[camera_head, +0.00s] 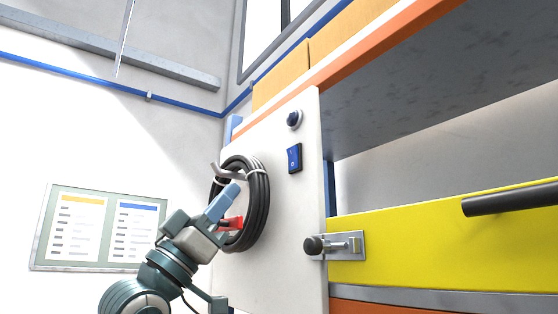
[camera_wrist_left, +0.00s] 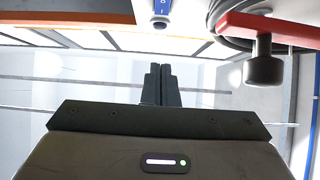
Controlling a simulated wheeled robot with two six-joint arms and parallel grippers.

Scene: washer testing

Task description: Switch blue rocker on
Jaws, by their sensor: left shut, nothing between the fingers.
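My left gripper (camera_head: 232,190) is shut and empty. In the head view it is left of the rocker and lower, in front of the coiled black cable. In the left wrist view its two fingers (camera_wrist_left: 160,84) are together and point toward the top, where part of a blue switch (camera_wrist_left: 160,22) shows at the picture's edge. The fingers appear apart from it. My right gripper is not in view.
A coiled black cable (camera_head: 262,205) hangs on the panel beside my left gripper, with a red bracket (camera_head: 231,223) near it. A latch with a black knob (camera_head: 314,245) sits at the yellow drawer (camera_head: 420,245).

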